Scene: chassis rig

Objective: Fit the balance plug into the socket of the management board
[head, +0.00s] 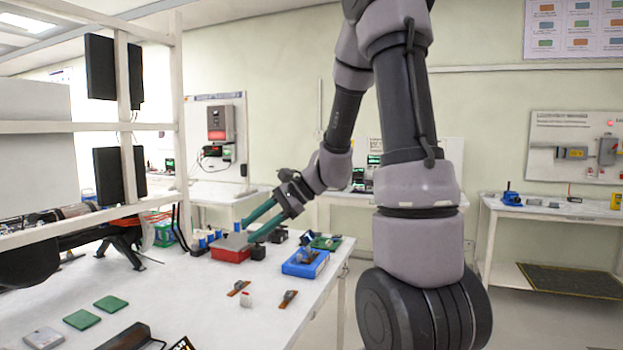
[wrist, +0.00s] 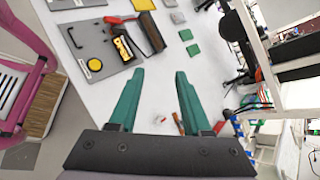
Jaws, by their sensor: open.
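My gripper (head: 250,228) has two green fingers and is open and empty above the far part of the white bench in the head view. In the wrist view my gripper (wrist: 157,72) shows a clear gap between its fingers, with bare bench beyond. A small white piece with a red top (head: 246,299) stands on the bench nearer the camera, apart from the fingers; it may be the balance plug. It seems to show in the wrist view too (wrist: 162,119). A green circuit board (head: 325,242) lies at the bench's far right; I cannot tell whether it is the management board. No socket can be made out.
A red box (head: 231,255) and a blue tray (head: 305,263) stand near the gripper. Two brown-handled pieces (head: 238,288) (head: 288,299) and green squares (head: 110,302) lie on the bench (head: 200,305). A white rack frame (head: 180,120) rises at left.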

